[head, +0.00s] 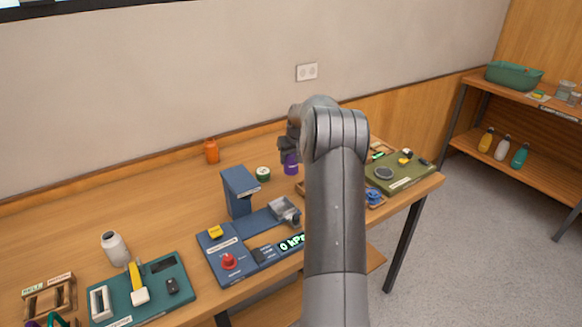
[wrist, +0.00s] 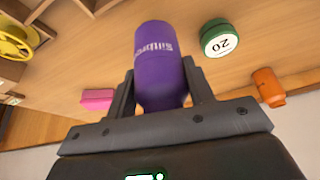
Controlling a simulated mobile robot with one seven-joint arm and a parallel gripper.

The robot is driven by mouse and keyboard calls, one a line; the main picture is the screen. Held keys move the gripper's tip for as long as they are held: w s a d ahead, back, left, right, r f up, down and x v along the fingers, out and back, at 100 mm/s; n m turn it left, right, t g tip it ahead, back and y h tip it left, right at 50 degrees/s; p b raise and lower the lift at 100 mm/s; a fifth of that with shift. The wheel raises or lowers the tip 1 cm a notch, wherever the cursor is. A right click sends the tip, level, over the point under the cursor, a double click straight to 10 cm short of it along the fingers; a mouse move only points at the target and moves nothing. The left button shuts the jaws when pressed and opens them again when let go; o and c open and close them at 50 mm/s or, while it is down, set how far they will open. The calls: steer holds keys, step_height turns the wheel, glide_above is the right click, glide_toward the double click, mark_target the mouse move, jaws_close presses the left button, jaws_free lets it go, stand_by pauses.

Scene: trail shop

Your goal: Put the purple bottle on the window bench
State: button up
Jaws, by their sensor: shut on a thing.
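The purple bottle (head: 291,167) is at the back of the long wooden bench (head: 165,205), mostly below my gripper (head: 290,148). In the wrist view the bottle (wrist: 158,60) with white lettering stands between the two fingers of my gripper (wrist: 158,80), which are shut on it. I cannot tell whether its base touches the bench. A window edge (head: 60,8) shows at the top left above this bench. My arm hides part of the bench's right half.
A green-and-white round tin (head: 263,174) and an orange bottle (head: 211,151) stand left of the gripper. A blue press device (head: 238,190), teal board (head: 140,290) and green tray (head: 398,172) occupy the bench. A shelf unit (head: 470,110) with several bottles stands at right.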

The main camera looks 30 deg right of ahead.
mark_target(291, 166)
steer(key=shift+w+f, duration=0.1)
steer(key=shift+f, duration=1.9)
steer(key=o, duration=1.1)
steer(key=shift+f, duration=0.15)
